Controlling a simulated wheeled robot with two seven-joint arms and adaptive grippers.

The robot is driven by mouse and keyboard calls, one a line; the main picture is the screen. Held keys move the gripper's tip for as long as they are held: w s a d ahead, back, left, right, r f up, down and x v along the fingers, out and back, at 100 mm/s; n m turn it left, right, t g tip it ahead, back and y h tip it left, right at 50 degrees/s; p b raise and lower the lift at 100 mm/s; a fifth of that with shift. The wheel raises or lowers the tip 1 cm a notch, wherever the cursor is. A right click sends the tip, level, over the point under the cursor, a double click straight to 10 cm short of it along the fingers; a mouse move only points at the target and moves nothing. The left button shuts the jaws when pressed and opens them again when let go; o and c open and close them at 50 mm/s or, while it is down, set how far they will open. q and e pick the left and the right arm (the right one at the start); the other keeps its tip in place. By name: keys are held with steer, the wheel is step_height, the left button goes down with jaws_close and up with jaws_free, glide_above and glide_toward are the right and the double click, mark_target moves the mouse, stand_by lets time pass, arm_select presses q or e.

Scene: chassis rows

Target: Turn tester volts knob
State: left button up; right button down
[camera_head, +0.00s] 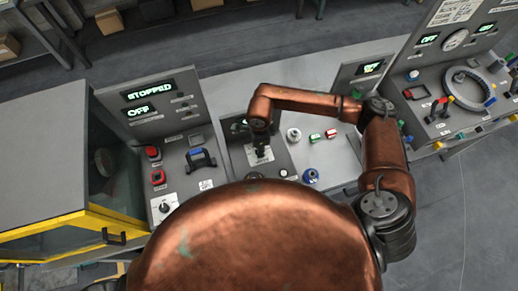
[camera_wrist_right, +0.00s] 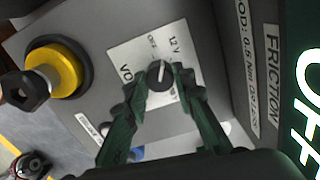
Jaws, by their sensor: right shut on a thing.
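The volts knob (camera_wrist_right: 160,75) is a small dark round knob with a light pointer line. It sits on a white label plate (camera_wrist_right: 125,55) marked "VO…", "OFF" and "12 V" in the right wrist view. The pointer's exact setting is hard to read. My right gripper (camera_wrist_right: 161,82) has its green fingers on both sides of the knob, shut on it. In the head view my right gripper (camera_head: 262,152) reaches down to the plate on the middle grey panel and hides the knob. My left gripper is in neither view.
A yellow knob (camera_wrist_right: 55,68) with a black part stands beside the plate. A display (camera_wrist_right: 305,90) lies at the wrist view's right. Left of the tester, a panel has a blue handle (camera_head: 201,158) and red switches (camera_head: 153,152). A blue knob (camera_head: 311,176) stands to the right.

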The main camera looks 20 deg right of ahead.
steer(key=m+b, duration=0.1)
steer(key=m, duration=0.4)
steer(key=shift+m, duration=0.3)
stand_by(0.4)
steer(key=c, duration=1.6)
jaws_free()
step_height(320, 180, up, 12)
steer(key=shift+a, duration=0.1)
